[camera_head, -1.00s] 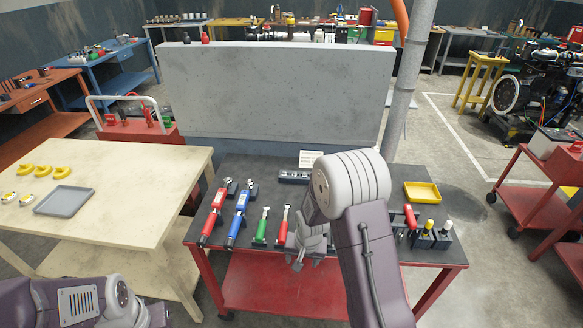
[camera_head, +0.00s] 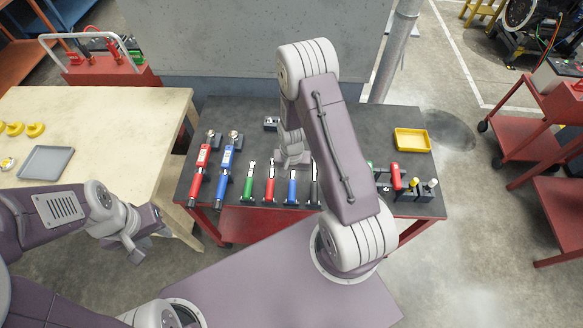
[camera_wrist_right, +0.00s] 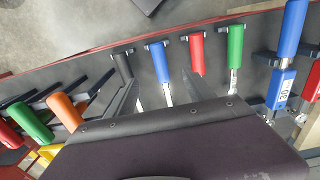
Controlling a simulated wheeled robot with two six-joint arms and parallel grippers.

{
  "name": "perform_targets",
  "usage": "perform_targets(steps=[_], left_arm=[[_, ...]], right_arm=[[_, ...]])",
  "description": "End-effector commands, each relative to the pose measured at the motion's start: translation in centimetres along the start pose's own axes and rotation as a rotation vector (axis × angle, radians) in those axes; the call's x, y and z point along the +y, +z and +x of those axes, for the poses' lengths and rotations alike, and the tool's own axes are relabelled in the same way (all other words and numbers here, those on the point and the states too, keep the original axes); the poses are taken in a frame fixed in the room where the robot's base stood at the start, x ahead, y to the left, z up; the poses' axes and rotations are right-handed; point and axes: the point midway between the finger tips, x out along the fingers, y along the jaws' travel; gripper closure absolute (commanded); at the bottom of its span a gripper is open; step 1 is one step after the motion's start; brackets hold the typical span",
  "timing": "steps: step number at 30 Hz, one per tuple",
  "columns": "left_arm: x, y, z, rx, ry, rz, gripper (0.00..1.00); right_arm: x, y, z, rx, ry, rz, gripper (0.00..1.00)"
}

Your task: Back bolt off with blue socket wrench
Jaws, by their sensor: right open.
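A row of tools lies in holders on the dark table top (camera_head: 350,120). The small blue-handled tool (camera_head: 292,188) lies between a red-handled one (camera_head: 270,190) and a black-handled one (camera_head: 314,190). A larger blue wrench (camera_head: 225,172) lies further left, beside a large red one (camera_head: 200,172). My right gripper (camera_head: 292,162) is open and empty above the row. In the right wrist view its fingers (camera_wrist_right: 160,78) lie either side of the small blue handle (camera_wrist_right: 157,58), apart from it. My left gripper (camera_head: 150,246) hangs by the cream table, fingers apart and empty. No bolt can be made out.
A yellow tray (camera_head: 411,140) stands at the table's back right. Red (camera_head: 396,176) and other coloured handles stand at its front right. The cream table (camera_head: 120,110) at left bears a grey tray (camera_head: 46,162) and yellow parts. A grey panel (camera_head: 235,40) rises behind.

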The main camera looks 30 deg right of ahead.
Motion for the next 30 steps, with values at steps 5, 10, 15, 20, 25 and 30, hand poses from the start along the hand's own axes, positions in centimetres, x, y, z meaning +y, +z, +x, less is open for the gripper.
perform_targets(steps=[5, 10, 15, 20, 25, 30], left_arm=[[0.0, 0.0, -0.1, 0.0, 0.0, 0.0, 0.64], [0.0, 0.0, 0.4, 0.0, 0.0, 0.0, 0.64], [0.0, 0.2, 1.7, 0.0, 0.0, 0.0, 0.64], [-0.1, 0.3, 3.4, 0.0, 0.0, 0.0, 0.64], [-0.1, 0.5, 5.1, 0.0, 0.0, 0.0, 0.64], [-0.1, 0.7, 6.8, 0.0, 0.0, 0.0, 0.64]], right_arm=[[0.0, -0.1, -0.2, 0.001, -0.001, 0.002, 0.38], [0.0, -0.1, 0.5, 0.002, -0.001, 0.002, 0.38], [0.0, -0.1, 2.0, 0.002, -0.001, 0.001, 0.38], [0.0, -0.1, 4.0, 0.002, -0.001, 0.001, 0.38], [0.0, -0.1, 6.1, 0.002, -0.001, 0.001, 0.38], [0.0, -0.1, 8.2, 0.001, -0.001, 0.001, 0.38]])
